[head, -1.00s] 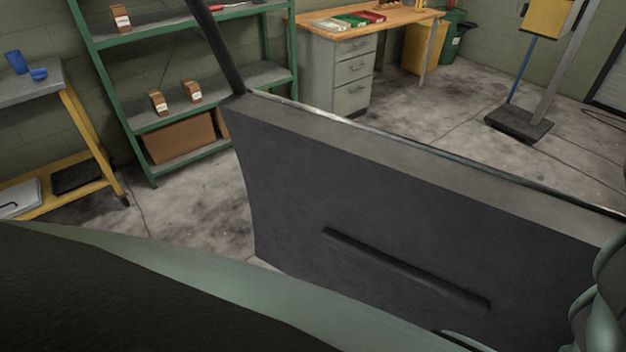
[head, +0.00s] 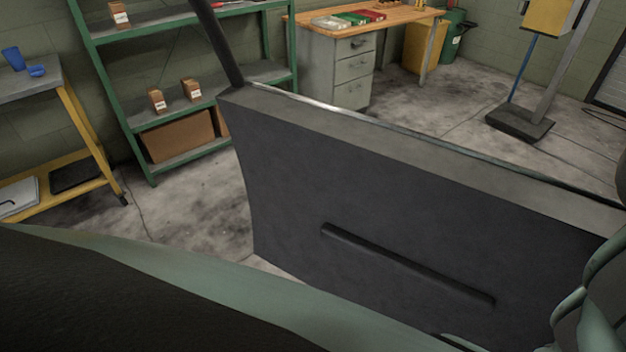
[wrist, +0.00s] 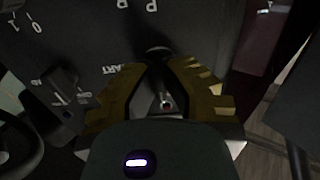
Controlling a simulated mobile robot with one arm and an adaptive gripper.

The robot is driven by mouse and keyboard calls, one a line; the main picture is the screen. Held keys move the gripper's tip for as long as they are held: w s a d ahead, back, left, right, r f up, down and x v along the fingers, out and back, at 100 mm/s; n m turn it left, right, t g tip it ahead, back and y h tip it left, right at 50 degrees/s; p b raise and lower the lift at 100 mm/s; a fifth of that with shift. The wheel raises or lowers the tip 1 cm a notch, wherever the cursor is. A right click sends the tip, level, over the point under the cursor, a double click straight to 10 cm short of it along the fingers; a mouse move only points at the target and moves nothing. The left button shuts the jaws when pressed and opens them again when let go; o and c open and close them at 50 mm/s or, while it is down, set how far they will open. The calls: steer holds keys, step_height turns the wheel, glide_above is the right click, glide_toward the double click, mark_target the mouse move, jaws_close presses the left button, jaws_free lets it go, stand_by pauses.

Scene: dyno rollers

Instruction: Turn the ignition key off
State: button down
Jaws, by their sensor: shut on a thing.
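In the wrist view, my gripper (wrist: 160,95) has its two brownish-yellow fingers brought close together in front of a dark panel. Most of the key is hidden between the fingers. A dark round part (wrist: 158,52) shows just beyond the fingertips. White lettering, partly reading "ART", is beside the left finger. The key and my gripper do not show in the head view.
In the wrist view, a dark knob (wrist: 62,90) is left of the gripper, with more white markings around. In the head view, an open dark door panel (head: 400,210) fills the middle.

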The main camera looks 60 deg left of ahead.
steer(key=c, duration=1.1)
jaws_free()
steer(key=shift+o, duration=0.2)
steer(key=v, duration=1.2)
